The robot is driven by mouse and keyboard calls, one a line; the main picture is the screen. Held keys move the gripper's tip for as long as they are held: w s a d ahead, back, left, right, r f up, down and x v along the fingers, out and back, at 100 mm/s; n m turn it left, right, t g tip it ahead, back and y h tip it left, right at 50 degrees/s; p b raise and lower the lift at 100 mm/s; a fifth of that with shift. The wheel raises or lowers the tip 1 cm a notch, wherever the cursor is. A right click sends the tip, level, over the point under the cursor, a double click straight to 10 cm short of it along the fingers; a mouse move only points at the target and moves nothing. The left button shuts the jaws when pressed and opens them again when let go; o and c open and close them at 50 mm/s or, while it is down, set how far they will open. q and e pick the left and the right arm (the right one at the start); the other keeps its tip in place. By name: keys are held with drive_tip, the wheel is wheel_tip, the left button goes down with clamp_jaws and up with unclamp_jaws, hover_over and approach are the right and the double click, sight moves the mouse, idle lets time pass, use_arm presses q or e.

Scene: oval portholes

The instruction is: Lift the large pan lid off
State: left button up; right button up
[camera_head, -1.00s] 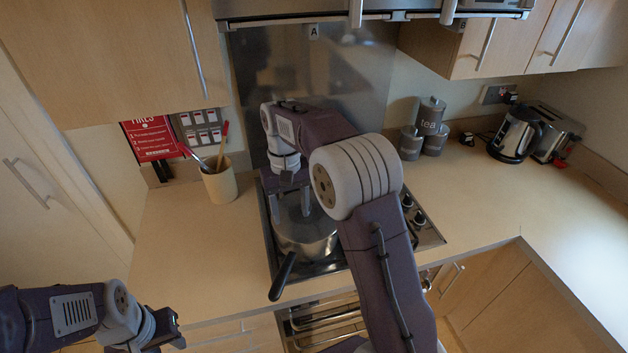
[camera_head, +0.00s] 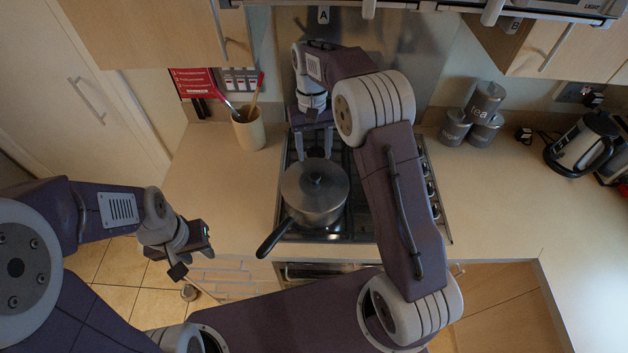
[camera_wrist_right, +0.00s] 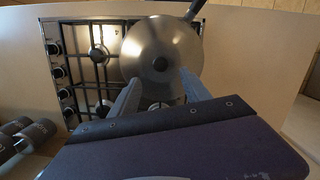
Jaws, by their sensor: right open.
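The large pan (camera_head: 318,212) stands on the hob, its black handle pointing to the front left. Its round metal lid (camera_head: 297,183) lies on top, with a dark knob (camera_head: 316,179) in the middle. The lid also fills the upper middle of the right wrist view (camera_wrist_right: 183,45). My right gripper (camera_head: 314,157) is open and empty at the lid's back edge, its two fingers pointing toward the knob. In the right wrist view the fingertips (camera_wrist_right: 159,80) overlap the lid's near edge, short of the knob; contact is unclear. My left gripper (camera_head: 186,266) hangs left of the hob, fingers unclear.
Burners and knobs of the hob (camera_head: 432,205) lie to the pan's right. A utensil pot (camera_head: 249,131) stands back left. Grey canisters (camera_head: 484,110) and a kettle (camera_head: 582,147) stand at right. Wall cupboards and an extractor hang above.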

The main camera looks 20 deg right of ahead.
sight(315, 176)
drive_tip(key=f, duration=0.1)
drive_tip(key=d+f, duration=0.1)
drive_tip(key=shift+s+f+p, duration=0.2)
drive_tip(key=shift+f+p, duration=0.15)
drive_tip(key=shift+p, duration=0.05)
drive_tip(key=shift+f, duration=0.35)
drive_tip(key=shift+a+f, duration=0.1)
drive_tip(key=shift+s+a+f+p, duration=0.2)
drive_tip(key=shift+a+f+p, duration=0.1)
drive_tip(key=shift+f+p, duration=0.25)
drive_tip(key=shift+s+a+f+p, duration=0.15)
drive_tip(key=shift+a+f+p, duration=0.1)
drive_tip(key=shift+f+p, duration=0.25)
wheel_tip(315, 176, down, 2)
drive_tip(key=shift+s+f, duration=0.1)
drive_tip(key=shift+f, duration=0.1)
drive_tip(key=shift+d+f, duration=0.2)
drive_tip(key=shift+f, duration=0.05)
drive_tip(key=shift+a, duration=0.1)
clamp_jaws()
use_arm(q)
drive_tip(key=r, duration=0.3)
drive_tip(key=shift+w+d+r, duration=0.1)
drive_tip(key=shift+d+r, duration=0.1)
drive_tip(key=shift+d, duration=0.05)
